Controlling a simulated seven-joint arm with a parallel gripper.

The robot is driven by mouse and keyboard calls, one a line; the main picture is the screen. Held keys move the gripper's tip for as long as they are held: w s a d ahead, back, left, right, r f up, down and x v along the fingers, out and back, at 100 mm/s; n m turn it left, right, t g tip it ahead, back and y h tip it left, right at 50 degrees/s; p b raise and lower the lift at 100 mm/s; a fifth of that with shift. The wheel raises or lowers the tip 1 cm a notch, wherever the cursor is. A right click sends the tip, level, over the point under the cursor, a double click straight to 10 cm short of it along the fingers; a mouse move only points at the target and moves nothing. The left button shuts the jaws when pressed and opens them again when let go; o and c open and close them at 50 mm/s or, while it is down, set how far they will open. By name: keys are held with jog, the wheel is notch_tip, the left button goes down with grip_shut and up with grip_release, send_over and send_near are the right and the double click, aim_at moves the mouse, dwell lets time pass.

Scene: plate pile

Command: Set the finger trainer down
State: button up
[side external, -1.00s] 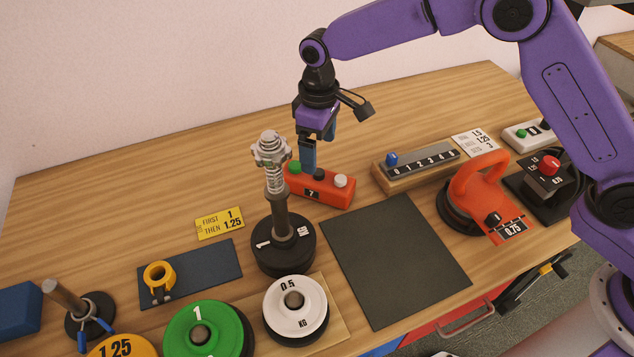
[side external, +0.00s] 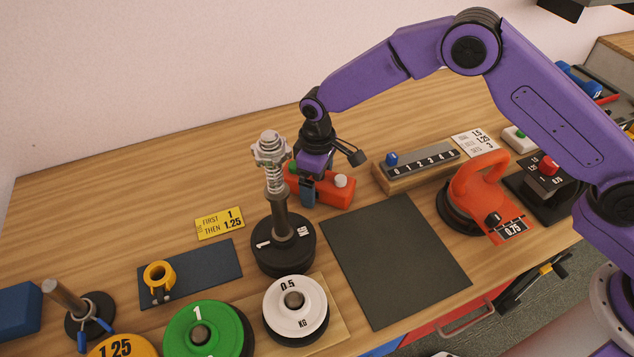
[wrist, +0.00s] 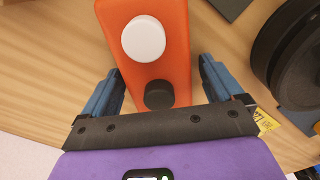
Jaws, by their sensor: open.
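An orange box with buttons (side external: 333,193), which looks like the finger trainer, rests on the wooden table near the middle. It also shows in the wrist view (wrist: 172,55), with its white and black buttons visible; its green button is partly hidden in the side view. My gripper (side external: 310,190) is open and low at the box. In the wrist view my gripper (wrist: 162,75) has one blue finger on each side of the box. A gap shows at the right finger; whether the left finger touches is unclear.
A weight post (side external: 280,215) with a black plate base stands close to my gripper. A bare dark mat (side external: 395,260) lies in front. A numbered slider rail (side external: 420,165) and an orange-handled weight (side external: 475,195) stand to the right. White (side external: 295,300) and green plates (side external: 200,330) lie in front.

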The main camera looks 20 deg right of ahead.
jog(key=c, duration=1.2)
jog(key=shift+r, duration=0.1)
jog(key=shift+c, duration=0.9)
